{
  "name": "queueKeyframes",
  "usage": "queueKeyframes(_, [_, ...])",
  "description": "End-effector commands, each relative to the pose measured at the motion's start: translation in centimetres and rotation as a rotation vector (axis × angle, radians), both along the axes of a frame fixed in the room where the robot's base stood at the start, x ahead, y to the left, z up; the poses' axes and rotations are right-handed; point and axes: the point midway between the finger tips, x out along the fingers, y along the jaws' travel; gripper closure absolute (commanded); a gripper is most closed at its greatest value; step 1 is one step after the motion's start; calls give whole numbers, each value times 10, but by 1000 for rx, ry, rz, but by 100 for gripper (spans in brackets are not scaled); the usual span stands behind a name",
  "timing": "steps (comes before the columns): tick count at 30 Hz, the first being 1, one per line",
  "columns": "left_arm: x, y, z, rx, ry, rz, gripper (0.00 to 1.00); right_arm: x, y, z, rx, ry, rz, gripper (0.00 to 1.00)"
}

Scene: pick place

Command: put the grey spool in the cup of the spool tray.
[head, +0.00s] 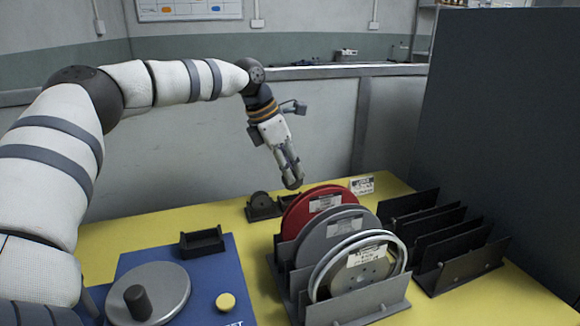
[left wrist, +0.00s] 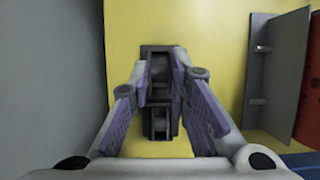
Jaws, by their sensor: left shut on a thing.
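My left gripper (head: 290,176) points down above the far part of the yellow table and is shut on a small dark grey round piece, which looks like the grey spool (head: 293,184). In the left wrist view the fingers (left wrist: 161,72) close in around it, and it is hard to tell from the dark tray behind. The small black spool tray (head: 262,214) stands on the table below and to the left of the gripper. A dark round piece (head: 259,202) stands in its left part. Its right part is partly hidden by the red spool. My right gripper is not in view.
A rack (head: 360,306) holds big red (head: 296,212), grey (head: 336,226) and white (head: 394,244) spools close in front. An empty black rack (head: 450,262) stands right. A blue mat (head: 215,283) with a grey turntable (head: 170,298), black cradle (head: 203,243) and yellow knob (head: 226,301) lies left.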

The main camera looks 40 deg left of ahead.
Motion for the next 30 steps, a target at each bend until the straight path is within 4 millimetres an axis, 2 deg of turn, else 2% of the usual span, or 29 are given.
queueKeyframes(17, [-1, 0, -24, 0, 2, 1, 100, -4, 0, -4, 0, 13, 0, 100])
queueKeyframes(30, [-1, 0, -27, 0, 1, 0, 100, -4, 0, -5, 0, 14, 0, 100])
